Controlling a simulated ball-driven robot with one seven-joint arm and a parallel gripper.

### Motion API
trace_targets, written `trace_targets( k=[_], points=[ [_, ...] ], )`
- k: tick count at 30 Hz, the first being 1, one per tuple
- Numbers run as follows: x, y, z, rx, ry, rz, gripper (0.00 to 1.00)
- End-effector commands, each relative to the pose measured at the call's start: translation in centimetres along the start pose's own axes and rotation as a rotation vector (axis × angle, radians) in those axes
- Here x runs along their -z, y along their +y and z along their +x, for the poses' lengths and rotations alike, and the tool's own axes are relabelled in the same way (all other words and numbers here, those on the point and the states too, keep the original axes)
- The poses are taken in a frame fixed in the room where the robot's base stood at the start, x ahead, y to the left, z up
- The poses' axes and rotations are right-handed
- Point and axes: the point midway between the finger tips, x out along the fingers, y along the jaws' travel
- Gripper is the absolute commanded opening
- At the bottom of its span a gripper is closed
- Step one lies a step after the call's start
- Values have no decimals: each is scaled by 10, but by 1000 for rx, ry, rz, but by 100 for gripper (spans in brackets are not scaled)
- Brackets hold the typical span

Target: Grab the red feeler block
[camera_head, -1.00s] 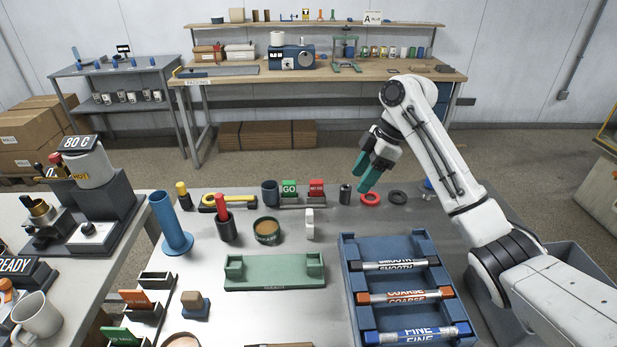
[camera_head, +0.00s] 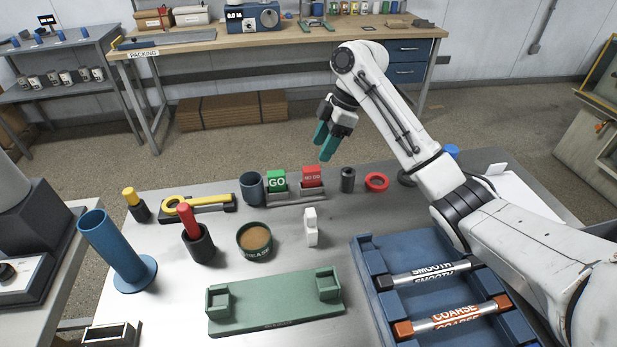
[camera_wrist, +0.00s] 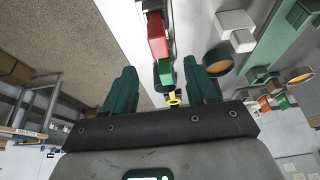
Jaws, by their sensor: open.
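The red feeler block (camera_head: 312,177) stands upright beside the green GO block (camera_head: 277,181) in a grey holder (camera_head: 292,198) near the table's far edge. My gripper (camera_head: 323,146) is open and empty, its teal fingers pointing down above and slightly right of the red block in the head view. They do not touch it. In the wrist view the red block (camera_wrist: 156,36) lies beyond the fingertips (camera_wrist: 160,78), near the top, with the green block (camera_wrist: 166,72) below it in the picture, between the fingers.
A dark blue cup (camera_head: 252,189) stands left of the holder. A black cylinder (camera_head: 347,180) and a red ring (camera_head: 377,182) are to its right. A white block (camera_head: 310,228) stands in front.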

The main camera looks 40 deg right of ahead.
Motion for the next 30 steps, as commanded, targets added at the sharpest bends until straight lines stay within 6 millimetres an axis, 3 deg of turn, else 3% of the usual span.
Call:
trace_targets(
  k=[4, 11, 21, 30],
  points=[
    [0, -1, 22, 3, 0, 1, 57],
    [0, 0, 39, 1, -1, -1, 57],
    [-3, 1, 82, 1, 0, -1, 57],
    [-3, 2, 88, 0, 0, -1, 57]
  ],
)
